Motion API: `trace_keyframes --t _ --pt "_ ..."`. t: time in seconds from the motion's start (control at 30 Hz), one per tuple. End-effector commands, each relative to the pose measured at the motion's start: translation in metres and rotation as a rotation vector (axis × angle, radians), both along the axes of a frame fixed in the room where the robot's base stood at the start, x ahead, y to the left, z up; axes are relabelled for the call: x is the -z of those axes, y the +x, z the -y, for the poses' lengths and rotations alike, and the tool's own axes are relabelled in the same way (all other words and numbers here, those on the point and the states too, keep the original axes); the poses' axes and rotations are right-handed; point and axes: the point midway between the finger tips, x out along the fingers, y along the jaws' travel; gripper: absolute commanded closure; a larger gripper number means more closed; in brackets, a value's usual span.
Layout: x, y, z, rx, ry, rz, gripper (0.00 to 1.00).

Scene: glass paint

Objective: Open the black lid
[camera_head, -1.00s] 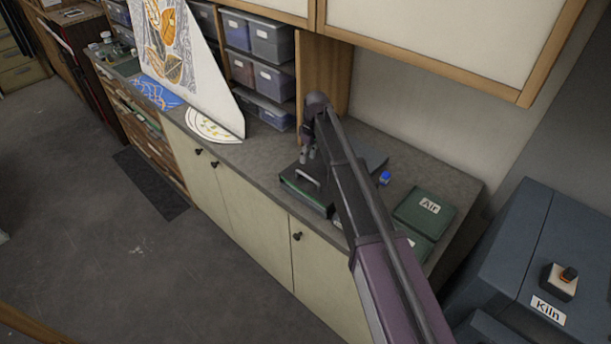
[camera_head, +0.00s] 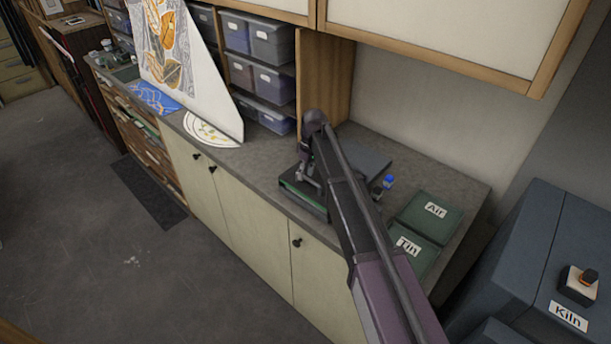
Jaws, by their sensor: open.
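The black lid (camera_head: 365,157) is a dark flat slab on the grey worktop, largely covered by my arm. It appears to lie flat on a low box with a green front edge (camera_head: 302,197). A pale bar handle (camera_head: 310,184) shows near the lid's front edge. My gripper (camera_head: 306,179) points down at this handle and is open. Its fingers overlap the handle in the picture, and I cannot tell whether they touch it or sit around it.
Green boxes labelled Air (camera_head: 436,210) and Tin (camera_head: 408,245) and a small blue-capped bottle (camera_head: 388,183) are to the right. A kiln (camera_head: 525,260) stands at far right. A tall painted panel (camera_head: 185,65) leans left. A wall cupboard (camera_head: 430,35) hangs above.

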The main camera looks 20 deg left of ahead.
Motion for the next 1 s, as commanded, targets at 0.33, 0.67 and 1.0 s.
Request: trace_keyframes --t 0.33,0.67,1.0 --pt "0.0002 0.0001 0.0002 0.000 0.000 0.000 0.61" --pt "0.0004 0.0001 0.0005 0.001 0.000 0.000 1.00" --pt "0.0003 0.0062 -0.0042 -0.010 0.000 0.000 1.00"
